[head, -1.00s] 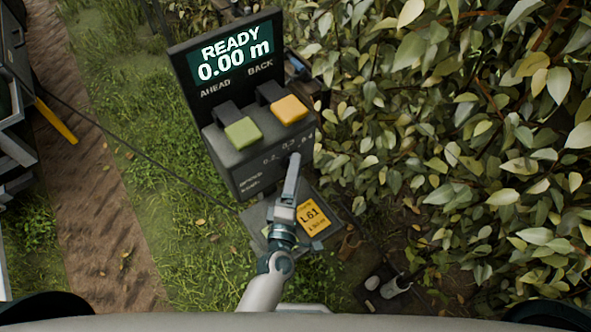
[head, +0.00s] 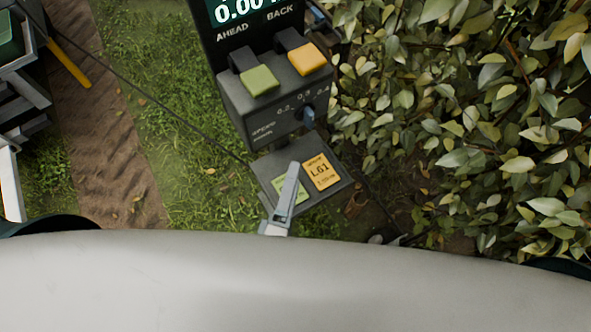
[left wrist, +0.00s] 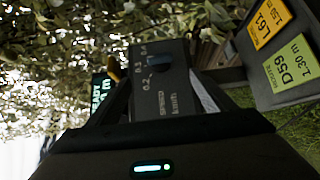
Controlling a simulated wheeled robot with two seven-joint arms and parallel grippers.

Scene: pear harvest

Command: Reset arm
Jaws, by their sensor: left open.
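My left gripper (head: 288,185) shows edge-on in the head view, in front of the lower shelf of a dark control box (head: 262,112). Its jaws are open and nothing shows between them. The box carries a green button (head: 259,80), an orange button (head: 308,59) and a dark blue speed knob (head: 308,114). The gripper is apart from the buttons and the knob. In the left wrist view the knob (left wrist: 161,66) and the speed panel show ahead of the gripper. My right gripper is in neither view.
The shelf bears an orange label (head: 321,171) and a green label, partly hidden by my gripper. Dense leaves (head: 460,110) fill the right side. Grass and a dirt track (head: 110,150) lie left. A cable runs across to the box. A metal frame stands far left.

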